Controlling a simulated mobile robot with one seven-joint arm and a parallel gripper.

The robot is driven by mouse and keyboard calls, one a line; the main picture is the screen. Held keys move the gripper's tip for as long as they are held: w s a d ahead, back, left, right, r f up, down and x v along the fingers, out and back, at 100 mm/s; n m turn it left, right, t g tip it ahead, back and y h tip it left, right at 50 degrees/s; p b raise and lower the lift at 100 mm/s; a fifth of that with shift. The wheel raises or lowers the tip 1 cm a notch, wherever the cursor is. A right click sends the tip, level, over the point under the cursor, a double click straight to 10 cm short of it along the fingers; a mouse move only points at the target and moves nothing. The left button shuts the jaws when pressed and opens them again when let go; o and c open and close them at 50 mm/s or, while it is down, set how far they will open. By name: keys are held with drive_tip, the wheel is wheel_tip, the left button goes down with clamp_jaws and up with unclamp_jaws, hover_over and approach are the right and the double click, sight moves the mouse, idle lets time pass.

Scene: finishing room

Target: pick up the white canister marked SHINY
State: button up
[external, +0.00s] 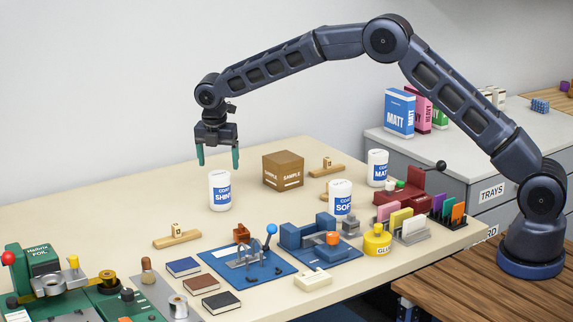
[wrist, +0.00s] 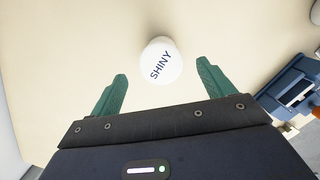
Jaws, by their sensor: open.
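The white canister marked SHINY (external: 220,193) stands upright on the cream table, with a blue label on its side. In the wrist view its round white lid (wrist: 161,61) reads SHINY and lies just beyond the fingertips, midway between them. My gripper (external: 218,157) points down above the canister, with its green fingers spread and empty. The gripper also shows in the wrist view (wrist: 162,77). Two similar white canisters stand to the right: one marked SOFT (external: 341,198) and one marked MATT (external: 377,168).
A brown SAMPLE box (external: 283,171) stands right of the canister. A small wooden stand (external: 177,238) lies in front left. Blue tools (external: 247,262), small books (external: 184,267) and a green foil machine (external: 45,270) line the front. The table (external: 110,205) is clear left of the canister.

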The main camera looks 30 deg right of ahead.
sight(219, 174)
drive_tip(key=f, duration=0.4)
drive_tip(key=shift+w+d+f, duration=0.1)
drive_tip(key=shift+w+d, duration=0.1)
drive_tip(key=shift+f, duration=2.55)
drive_tip(key=shift+c, duration=0.2)
drive_tip(key=c, duration=1.2)
